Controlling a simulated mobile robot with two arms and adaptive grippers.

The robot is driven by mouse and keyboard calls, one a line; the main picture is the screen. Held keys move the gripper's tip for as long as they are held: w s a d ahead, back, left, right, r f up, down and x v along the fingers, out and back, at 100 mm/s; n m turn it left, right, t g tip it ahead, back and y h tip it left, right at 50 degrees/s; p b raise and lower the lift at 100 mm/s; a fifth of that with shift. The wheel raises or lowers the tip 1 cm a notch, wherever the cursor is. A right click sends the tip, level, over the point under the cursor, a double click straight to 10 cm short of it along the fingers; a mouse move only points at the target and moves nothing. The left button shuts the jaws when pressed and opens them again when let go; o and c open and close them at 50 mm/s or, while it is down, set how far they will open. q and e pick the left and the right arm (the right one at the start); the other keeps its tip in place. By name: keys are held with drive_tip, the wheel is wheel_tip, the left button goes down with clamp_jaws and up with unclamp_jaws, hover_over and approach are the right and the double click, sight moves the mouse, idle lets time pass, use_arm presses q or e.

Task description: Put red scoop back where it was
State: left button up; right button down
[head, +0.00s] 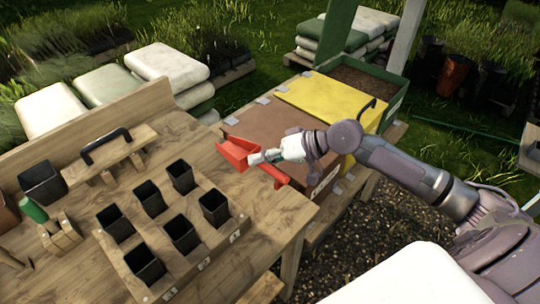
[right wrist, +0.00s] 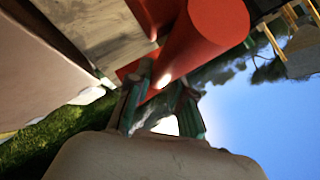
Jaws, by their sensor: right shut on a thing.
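The red scoop (head: 238,152) is up by the right edge of the wooden bench, beside the brown-lidded bin; whether it touches either is unclear. My right gripper (head: 268,157) is shut on it. In the right wrist view the scoop's rounded red part (right wrist: 208,38) fills the top, beyond the two fingers of the right gripper (right wrist: 160,98). The exact contact is partly hidden there. My left gripper is in neither view.
A wooden block with several black pots (head: 181,232) stands on the bench (head: 80,275). A wooden float with a black handle (head: 105,148) lies behind it. The brown-lidded bin (head: 268,118), yellow-lidded bin (head: 325,100) and open soil bin (head: 365,82) stand at right.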

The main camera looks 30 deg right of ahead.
drive_tip(key=x, duration=0.2)
drive_tip(key=shift+w+a+f, duration=0.1)
drive_tip(key=shift+w+a, duration=0.1)
drive_tip(key=shift+w, duration=0.1)
drive_tip(key=shift+s+d+f+b, duration=0.1)
drive_tip(key=shift+f+b, duration=0.05)
drive_tip(key=shift+b, duration=0.35)
drive_tip(key=shift+s+d+f+b, duration=0.15)
drive_tip(key=shift+s+f+b, duration=0.1)
drive_tip(key=shift+s+b, duration=0.05)
drive_tip(key=shift+s+d+f+b, duration=0.1)
drive_tip(key=shift+f+b, duration=0.8)
drive_tip(key=shift+b, duration=0.05)
wheel_tip(320, 180, down, 3)
drive_tip(key=b, duration=0.2)
drive_tip(key=shift+r+b, duration=0.1)
drive_tip(key=shift+b, duration=0.3)
drive_tip(key=shift+f+b, duration=0.35)
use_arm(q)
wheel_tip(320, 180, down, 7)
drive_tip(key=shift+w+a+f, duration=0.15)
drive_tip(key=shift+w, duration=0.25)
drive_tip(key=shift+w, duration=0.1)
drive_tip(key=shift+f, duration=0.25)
use_arm(e)
drive_tip(key=shift+f, duration=0.55)
